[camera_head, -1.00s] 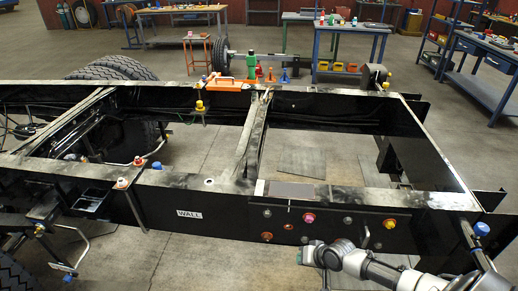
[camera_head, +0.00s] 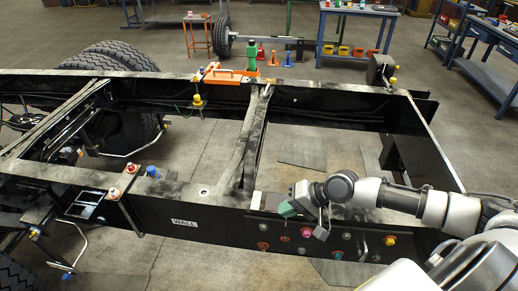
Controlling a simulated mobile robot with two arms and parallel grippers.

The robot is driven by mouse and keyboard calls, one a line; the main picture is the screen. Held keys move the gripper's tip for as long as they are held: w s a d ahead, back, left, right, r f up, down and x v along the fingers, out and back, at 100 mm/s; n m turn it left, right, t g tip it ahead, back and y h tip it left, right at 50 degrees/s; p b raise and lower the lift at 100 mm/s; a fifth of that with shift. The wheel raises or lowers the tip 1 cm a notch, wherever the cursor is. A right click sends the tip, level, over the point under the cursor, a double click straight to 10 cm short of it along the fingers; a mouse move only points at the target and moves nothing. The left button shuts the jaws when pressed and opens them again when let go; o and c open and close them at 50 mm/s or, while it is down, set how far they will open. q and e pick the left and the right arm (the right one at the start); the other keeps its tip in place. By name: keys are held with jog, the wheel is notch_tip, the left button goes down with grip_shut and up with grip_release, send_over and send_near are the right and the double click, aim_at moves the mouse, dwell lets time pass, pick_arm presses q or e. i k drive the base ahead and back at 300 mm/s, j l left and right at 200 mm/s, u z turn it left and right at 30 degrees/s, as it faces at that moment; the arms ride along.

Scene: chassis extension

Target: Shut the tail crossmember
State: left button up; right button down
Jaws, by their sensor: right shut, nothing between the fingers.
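The tail crossmember (camera_head: 422,150) is a dark, flat beam across the right end of the black chassis frame. Its far end is by the far rail. Its near end is hidden behind my right arm, so I cannot tell whether it meets the near rail. My right gripper (camera_head: 303,214) is shut and empty. It is over the near rail (camera_head: 215,206), left of the crossmember and well apart from it. I cannot tell whether it touches the rail. My left gripper is not in view.
A middle crossmember (camera_head: 245,145) spans the rails left of my gripper. Coloured bolts (camera_head: 306,233) stud the near rail's side. An orange bracket (camera_head: 232,77) sits on the far rail. A blue workbench (camera_head: 358,12) stands behind. The floor inside the right bay is mostly open.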

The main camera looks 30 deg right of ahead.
aim_at(245, 160)
jog(key=i+l, duration=0.95)
